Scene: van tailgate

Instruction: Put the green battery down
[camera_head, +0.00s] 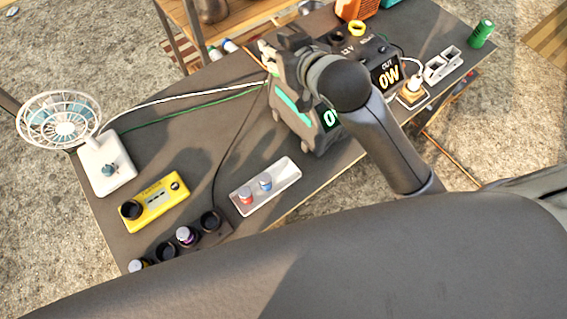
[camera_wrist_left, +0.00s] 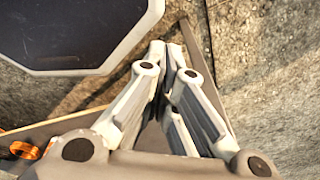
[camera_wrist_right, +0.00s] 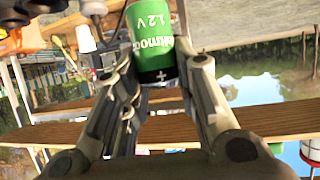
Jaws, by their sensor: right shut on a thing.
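The green battery (camera_wrist_right: 155,35), marked 1.2 V, stands between the fingers of my right gripper (camera_wrist_right: 160,65) in the right wrist view. That gripper is shut on it, with the plus-marked end toward the wrist.
The dark table (camera_head: 330,188) bears a fan (camera_head: 104,167), a yellow device (camera_head: 155,201), a black socket row (camera_head: 208,240) and a pale tray (camera_head: 283,181) with red and blue pieces. A green cylinder (camera_head: 481,33) stands far right. Bare tabletop lies left of the pale tray.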

